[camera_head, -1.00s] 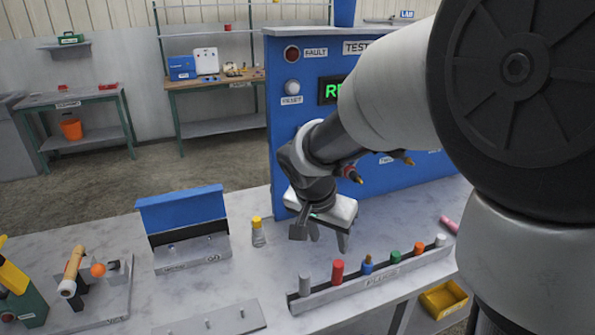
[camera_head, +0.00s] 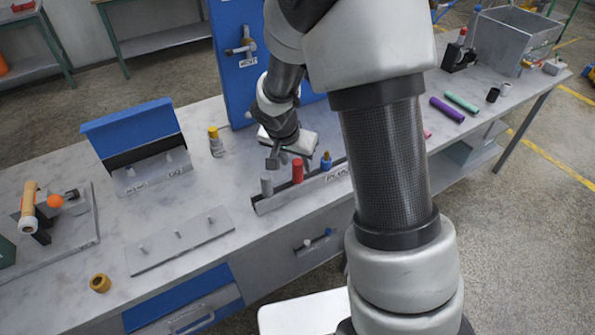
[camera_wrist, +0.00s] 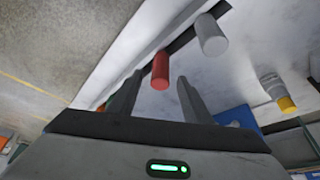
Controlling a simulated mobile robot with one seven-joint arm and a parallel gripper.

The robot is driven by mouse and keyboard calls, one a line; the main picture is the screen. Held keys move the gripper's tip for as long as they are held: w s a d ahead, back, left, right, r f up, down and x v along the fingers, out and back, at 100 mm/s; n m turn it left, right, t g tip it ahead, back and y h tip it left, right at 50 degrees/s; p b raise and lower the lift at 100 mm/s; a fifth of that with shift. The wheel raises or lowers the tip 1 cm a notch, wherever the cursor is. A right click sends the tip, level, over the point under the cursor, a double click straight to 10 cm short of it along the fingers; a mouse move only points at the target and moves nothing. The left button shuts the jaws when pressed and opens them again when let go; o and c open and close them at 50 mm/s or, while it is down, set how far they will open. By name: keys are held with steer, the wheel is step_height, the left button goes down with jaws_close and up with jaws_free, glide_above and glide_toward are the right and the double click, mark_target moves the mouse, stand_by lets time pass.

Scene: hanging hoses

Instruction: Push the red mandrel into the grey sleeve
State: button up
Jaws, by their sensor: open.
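A red cylinder (camera_head: 297,172), which looks like the red mandrel, stands upright in a slotted rack (camera_head: 295,194) on the bench. It also shows in the wrist view (camera_wrist: 160,72), between and just beyond my fingertips. My gripper (camera_head: 288,163) is open and empty, close to the red cylinder; its fingers also show in the wrist view (camera_wrist: 158,82). A grey cylinder (camera_head: 266,184) stands left of the red one in the same rack, and it shows in the wrist view (camera_wrist: 211,36). I cannot tell whether it is the grey sleeve.
A blue-topped peg (camera_head: 326,161) stands right of the red one; my arm hides the rack's right part. A yellow-capped bottle (camera_head: 215,141), a pegged plate (camera_head: 180,240) and a blue-lidded box (camera_head: 130,135) lie left. Purple (camera_head: 446,109) and green (camera_head: 462,102) tubes lie right.

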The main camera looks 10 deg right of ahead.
mark_target(298, 175)
steer(key=shift+x, duration=1.45)
steer(key=shift+r, duration=0.1)
jaws_close()
